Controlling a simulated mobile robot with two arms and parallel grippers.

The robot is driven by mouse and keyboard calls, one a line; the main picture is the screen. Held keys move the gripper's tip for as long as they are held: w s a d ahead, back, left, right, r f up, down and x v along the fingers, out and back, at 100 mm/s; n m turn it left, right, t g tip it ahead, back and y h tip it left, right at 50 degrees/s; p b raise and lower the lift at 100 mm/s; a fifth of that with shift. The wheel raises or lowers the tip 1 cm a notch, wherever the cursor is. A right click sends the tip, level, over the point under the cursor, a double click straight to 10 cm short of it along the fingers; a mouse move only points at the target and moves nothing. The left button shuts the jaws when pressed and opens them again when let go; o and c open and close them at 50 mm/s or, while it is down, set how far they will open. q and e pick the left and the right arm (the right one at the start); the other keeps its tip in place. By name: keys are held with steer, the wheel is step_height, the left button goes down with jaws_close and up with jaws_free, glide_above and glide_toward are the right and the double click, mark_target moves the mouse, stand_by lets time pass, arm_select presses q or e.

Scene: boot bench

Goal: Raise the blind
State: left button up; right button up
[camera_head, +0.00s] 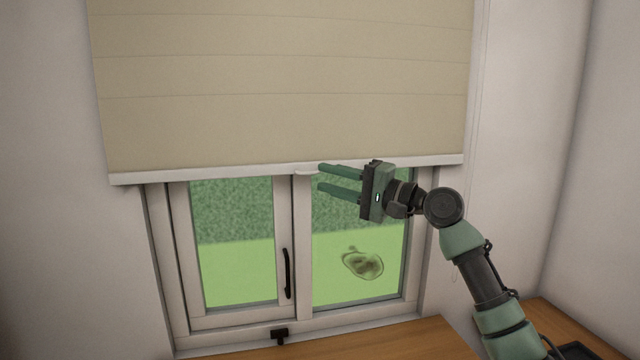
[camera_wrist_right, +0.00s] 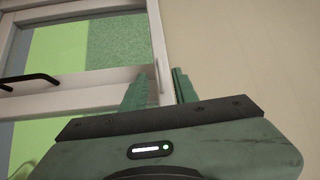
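The beige blind (camera_head: 280,80) hangs over the upper part of the window, with its lower part uncovered. A white bar (camera_head: 220,173) runs along its bottom edge, with a small pale tab (camera_head: 306,173) near the middle. My right gripper (camera_head: 320,178) is open, its fingers pointing left, just right of the tab. The upper finger is level with the bar and the lower one is below it. In the right wrist view the bar (camera_wrist_right: 158,40) lies beyond and between the open fingers (camera_wrist_right: 160,88); I cannot tell if they touch it. My left gripper is not in view.
A wooden surface (camera_head: 390,342) lies below. A side wall (camera_head: 600,150) stands to the right.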

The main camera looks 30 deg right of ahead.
steer(key=b+v, duration=0.2)
steer(key=v, duration=0.3)
stand_by(0.4)
